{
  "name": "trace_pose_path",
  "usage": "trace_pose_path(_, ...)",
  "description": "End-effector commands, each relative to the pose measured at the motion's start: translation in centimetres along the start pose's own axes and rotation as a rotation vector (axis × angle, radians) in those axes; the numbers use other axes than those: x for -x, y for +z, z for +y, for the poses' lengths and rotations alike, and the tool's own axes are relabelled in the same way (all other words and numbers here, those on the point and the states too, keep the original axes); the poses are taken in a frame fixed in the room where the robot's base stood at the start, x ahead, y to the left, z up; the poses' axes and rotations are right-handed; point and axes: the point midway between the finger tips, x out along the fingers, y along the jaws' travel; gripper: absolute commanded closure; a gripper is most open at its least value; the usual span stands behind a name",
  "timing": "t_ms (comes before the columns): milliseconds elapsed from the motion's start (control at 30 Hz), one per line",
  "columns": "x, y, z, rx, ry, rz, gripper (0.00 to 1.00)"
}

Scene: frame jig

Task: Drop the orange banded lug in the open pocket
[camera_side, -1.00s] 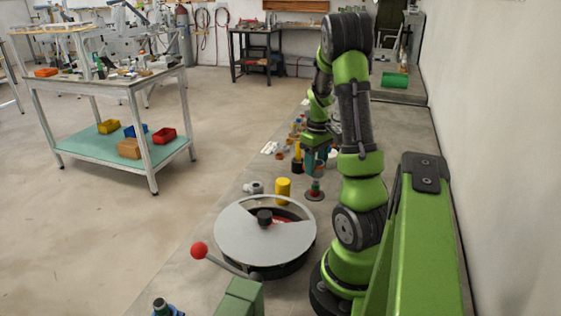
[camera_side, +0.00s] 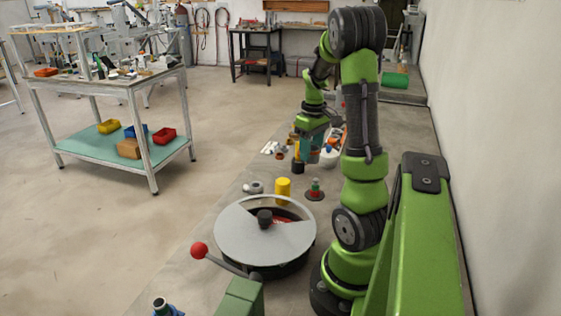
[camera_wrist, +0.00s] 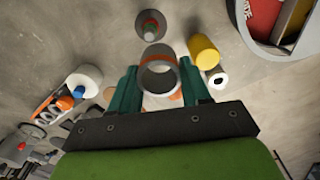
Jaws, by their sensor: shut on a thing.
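My gripper (camera_wrist: 160,88) is shut on a short grey hollow cylinder with an orange band, the orange banded lug (camera_wrist: 157,54). One teal finger is on each side of it, and its open end faces the wrist camera. In the side view my gripper (camera_side: 309,155) hangs beyond the round jig, above the row of parts, and the lug is hard to make out there. The round jig has a pale grey lid (camera_side: 250,240) with an open pocket (camera_side: 284,217) at its far right, showing red inside. In the wrist view the jig's opening (camera_wrist: 264,15) shows red and tan sections at the top right.
A red and green peg on a dark base (camera_side: 315,191) and a yellow cylinder (camera_side: 283,190) stand between my gripper and the jig. A grey hollow part (camera_wrist: 217,77) lies beside the yellow cylinder. A red-knobbed lever (camera_side: 200,250) sticks out at the jig's near left. Loose parts include a white spool (camera_wrist: 87,76).

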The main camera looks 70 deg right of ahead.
Motion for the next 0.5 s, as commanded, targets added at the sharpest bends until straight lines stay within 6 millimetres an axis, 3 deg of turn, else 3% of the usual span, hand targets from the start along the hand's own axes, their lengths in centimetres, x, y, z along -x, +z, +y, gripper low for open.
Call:
trace_pose_path(167,0.2,-1.0,-6.2,0.007,-0.022,0.012,0.89)
trace_pose_path(300,-0.1,-0.7,-10.4,-0.156,-0.030,0.008,0.89)
trace_pose_path(500,-0.7,0.5,-14.7,-0.442,-0.026,-0.003,0.89)
